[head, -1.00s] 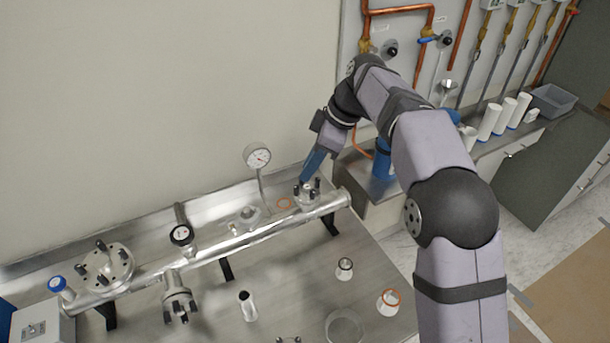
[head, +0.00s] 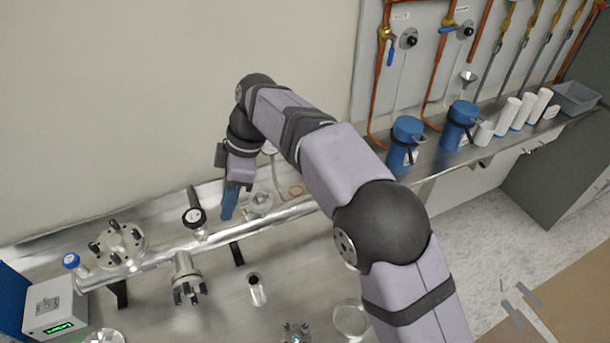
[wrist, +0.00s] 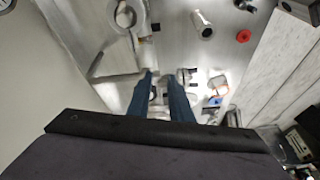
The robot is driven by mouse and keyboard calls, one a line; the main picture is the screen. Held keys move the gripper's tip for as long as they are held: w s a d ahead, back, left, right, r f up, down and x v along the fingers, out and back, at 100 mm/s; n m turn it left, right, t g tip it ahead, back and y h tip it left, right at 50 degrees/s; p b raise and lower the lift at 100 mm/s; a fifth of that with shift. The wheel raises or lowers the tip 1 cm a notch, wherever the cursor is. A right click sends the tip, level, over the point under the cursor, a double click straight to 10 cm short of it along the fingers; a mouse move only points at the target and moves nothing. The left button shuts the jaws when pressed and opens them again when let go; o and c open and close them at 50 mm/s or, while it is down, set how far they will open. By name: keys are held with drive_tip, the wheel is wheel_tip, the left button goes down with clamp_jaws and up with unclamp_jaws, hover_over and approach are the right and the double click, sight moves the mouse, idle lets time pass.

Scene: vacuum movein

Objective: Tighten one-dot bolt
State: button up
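My gripper (head: 230,205) has blue fingers pointing down over the silver pipe manifold (head: 150,260), right of a black-knobbed valve (head: 194,218). In the wrist view, my gripper's fingers (wrist: 161,88) stand apart with nothing clearly held between them. A round flange (head: 118,246) with several dark bolts sits at the manifold's left end. A second flange (head: 186,281) with dark bolts hangs from a branch facing the front. No dot marks can be made out, so I cannot tell which is the one-dot bolt. The manifold's right end is hidden behind my arm.
A white box with a green display (head: 55,308) stands at the left. An upright metal tube (head: 257,289) and a clear ring (head: 350,318) are on the steel table. Blue canisters (head: 405,143) stand on the back-right bench. The wall rises close behind the manifold.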

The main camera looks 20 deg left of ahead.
drive_tip(key=s+f+n+h, duration=0.3)
drive_tip(key=s+f, duration=0.3)
drive_tip(key=s, duration=0.2)
drive_tip(key=w+d+f+n+t+h, duration=0.2)
drive_tip(key=d+f+n+t+h, duration=0.15)
drive_tip(key=d+t, duration=0.2)
drive_tip(key=w+d+r+t+h, duration=0.1)
drive_tip(key=w+r+t, duration=0.3)
drive_tip(key=w, duration=0.3)
drive_tip(key=w+d+r+t+h, duration=0.1)
drive_tip(key=w+r+t, duration=0.3)
drive_tip(key=w, duration=0.4)
drive_tip(key=shift+w+d+r+n+t, duration=0.2)
drive_tip(key=shift+w+d+n+t, duration=0.15)
drive_tip(key=shift+t, duration=0.5)
drive_tip(key=shift+p+x, duration=1.3)
drive_tip(key=shift+x, duration=2.25)
drive_tip(key=shift+c, duration=0.6)
clamp_jaws()
